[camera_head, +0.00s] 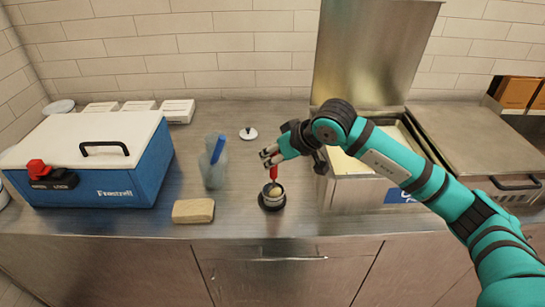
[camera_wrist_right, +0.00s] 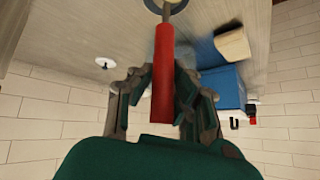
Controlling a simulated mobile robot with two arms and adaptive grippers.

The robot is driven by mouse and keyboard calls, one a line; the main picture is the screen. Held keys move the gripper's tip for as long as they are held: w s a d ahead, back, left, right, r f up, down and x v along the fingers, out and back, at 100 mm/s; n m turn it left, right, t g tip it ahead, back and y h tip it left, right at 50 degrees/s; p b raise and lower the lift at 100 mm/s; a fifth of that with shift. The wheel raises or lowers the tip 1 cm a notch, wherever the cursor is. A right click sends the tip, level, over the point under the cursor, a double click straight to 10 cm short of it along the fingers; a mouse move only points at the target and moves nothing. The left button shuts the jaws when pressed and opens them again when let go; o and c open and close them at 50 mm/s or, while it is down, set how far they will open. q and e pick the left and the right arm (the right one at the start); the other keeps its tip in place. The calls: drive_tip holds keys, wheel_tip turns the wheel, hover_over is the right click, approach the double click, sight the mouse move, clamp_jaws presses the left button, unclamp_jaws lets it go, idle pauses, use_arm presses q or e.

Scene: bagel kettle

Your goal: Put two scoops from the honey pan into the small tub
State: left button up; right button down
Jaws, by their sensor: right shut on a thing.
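My right gripper (camera_head: 268,157) is shut on the red handle of a scoop (camera_head: 272,173), which points down. In the right wrist view the red handle (camera_wrist_right: 162,75) runs between the fingers. The scoop's lower end is at the mouth of the small tub (camera_head: 271,206), a small round container near the counter's front. A pale tan shape shows in its mouth; I cannot tell whether it is the scoop's bowl or a portion. The tub's rim is partly seen at the top of the wrist view. A steel pan (camera_head: 340,163) with pale contents sits right, partly hidden by my arm.
A blue cooler (camera_head: 130,172) with a white lid stands left. A clear holder with a blue-handled tool (camera_head: 214,163) and a tan block (camera_head: 193,211) are left of the tub. A white lid with a black knob (camera_head: 248,133) lies behind. A steel cover (camera_head: 470,140) is at right.

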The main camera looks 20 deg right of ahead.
drive_tip(key=shift+s+d+b, duration=0.15)
drive_tip(key=shift+s+b, duration=0.55)
drive_tip(key=shift+b, duration=0.05)
idle(1.3)
drive_tip(key=shift+w+b, duration=0.35)
drive_tip(key=shift+w, duration=0.2)
idle(0.5)
drive_tip(key=shift+r+p, duration=1.8)
drive_tip(key=shift+r, duration=2.75)
